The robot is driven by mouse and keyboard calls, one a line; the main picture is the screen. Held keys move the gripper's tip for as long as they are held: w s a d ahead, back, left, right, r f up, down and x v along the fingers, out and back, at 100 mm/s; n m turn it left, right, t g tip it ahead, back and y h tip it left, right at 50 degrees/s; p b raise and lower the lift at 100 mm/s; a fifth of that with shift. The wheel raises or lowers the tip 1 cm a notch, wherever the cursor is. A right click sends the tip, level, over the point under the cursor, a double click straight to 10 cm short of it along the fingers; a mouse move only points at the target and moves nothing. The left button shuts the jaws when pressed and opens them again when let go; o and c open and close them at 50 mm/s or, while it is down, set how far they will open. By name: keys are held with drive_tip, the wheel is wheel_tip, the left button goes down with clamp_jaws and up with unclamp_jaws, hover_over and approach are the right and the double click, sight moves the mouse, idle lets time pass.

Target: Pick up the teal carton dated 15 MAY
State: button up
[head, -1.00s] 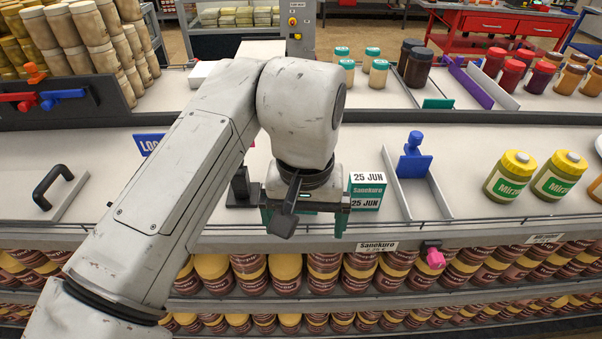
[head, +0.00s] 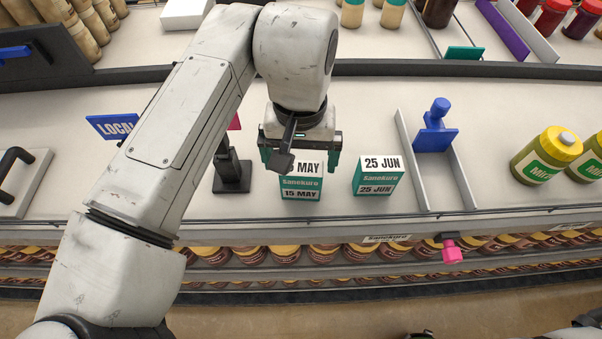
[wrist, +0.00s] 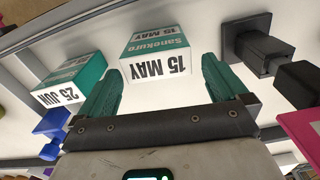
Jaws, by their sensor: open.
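The teal and white carton dated 15 MAY (head: 301,184) stands on the shelf, partly hidden by my gripper in the head view. In the wrist view the 15 MAY carton (wrist: 155,55) is just beyond and between my fingertips, apart from them. My gripper (head: 300,162) is open and empty, and its teal fingers also show in the wrist view (wrist: 160,85). A similar carton dated 25 JUN (head: 377,177) stands to the right of the 15 MAY carton; it shows at the left in the wrist view (wrist: 70,82).
A black stand (head: 232,176) is close to the left of the 15 MAY carton. A grey divider with a blue pusher (head: 435,135) is to the right. Green-labelled jars (head: 545,155) stand farther right. A low rail runs along the shelf's front edge.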

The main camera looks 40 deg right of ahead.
sight(301, 179)
drive_tip(key=shift+s+a+f+p, duration=0.1)
drive_tip(key=shift+s+f+p, duration=0.2)
drive_tip(key=shift+f, duration=1.2)
drive_tip(key=shift+s+a+f+p, duration=0.1)
drive_tip(key=shift+f+p, duration=0.25)
drive_tip(key=shift+f, duration=1.15)
drive_tip(key=c, duration=0.9)
drive_tip(key=shift+o, duration=0.2)
